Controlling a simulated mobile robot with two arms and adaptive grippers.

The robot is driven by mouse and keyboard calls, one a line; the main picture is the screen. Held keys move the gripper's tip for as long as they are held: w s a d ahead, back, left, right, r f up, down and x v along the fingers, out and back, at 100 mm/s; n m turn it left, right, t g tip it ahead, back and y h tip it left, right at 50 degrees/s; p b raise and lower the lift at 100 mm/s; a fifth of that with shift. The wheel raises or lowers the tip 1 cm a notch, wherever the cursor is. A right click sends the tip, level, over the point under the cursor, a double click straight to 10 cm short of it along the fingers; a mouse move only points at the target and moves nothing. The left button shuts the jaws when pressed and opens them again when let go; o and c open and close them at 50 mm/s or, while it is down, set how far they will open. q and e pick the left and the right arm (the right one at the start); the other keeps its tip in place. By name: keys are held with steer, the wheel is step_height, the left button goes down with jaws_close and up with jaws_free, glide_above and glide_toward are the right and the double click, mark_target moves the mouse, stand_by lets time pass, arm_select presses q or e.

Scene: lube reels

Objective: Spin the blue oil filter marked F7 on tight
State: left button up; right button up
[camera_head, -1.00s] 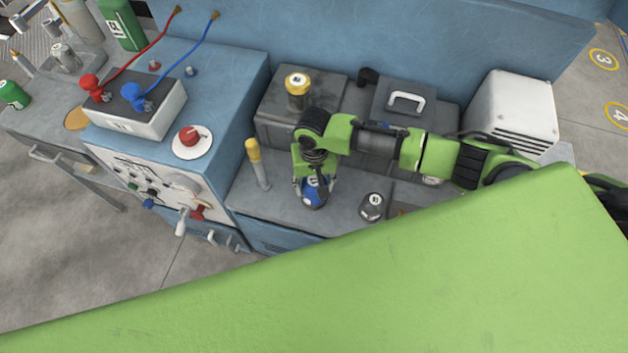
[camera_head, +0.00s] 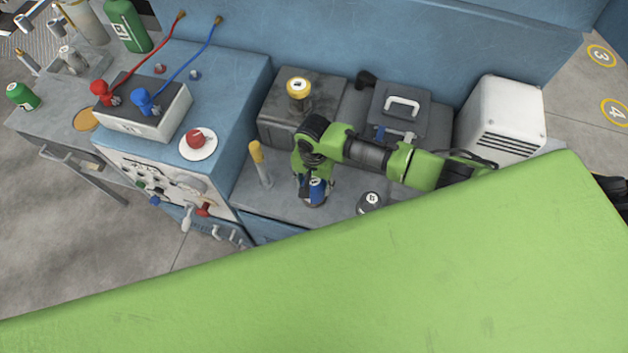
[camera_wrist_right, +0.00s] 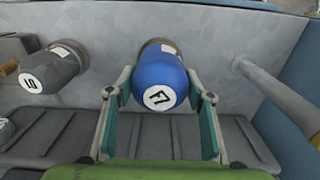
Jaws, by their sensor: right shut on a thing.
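The blue oil filter marked F7 (camera_wrist_right: 160,78) sits at a dark round mount in the right wrist view, its label facing the camera. My right gripper (camera_wrist_right: 162,98) is shut on it, one finger on each side. In the head view the blue filter (camera_head: 317,189) shows between the fingers of my right gripper (camera_head: 313,190), low on the grey engine bay floor. Whether the filter is seated fully against its mount cannot be told. My left gripper is not in view.
A grey filter (camera_wrist_right: 50,70) stands beside it, also in the head view (camera_head: 369,202). A yellow-topped dipstick tube (camera_head: 259,163) rises close to the left. A yellow-topped filter (camera_head: 298,88) sits on the grey block behind. My green body covers the foreground.

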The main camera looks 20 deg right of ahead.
steer(key=o, duration=1.4)
step_height(320, 180, up, 12)
steer(key=shift+r, duration=0.1)
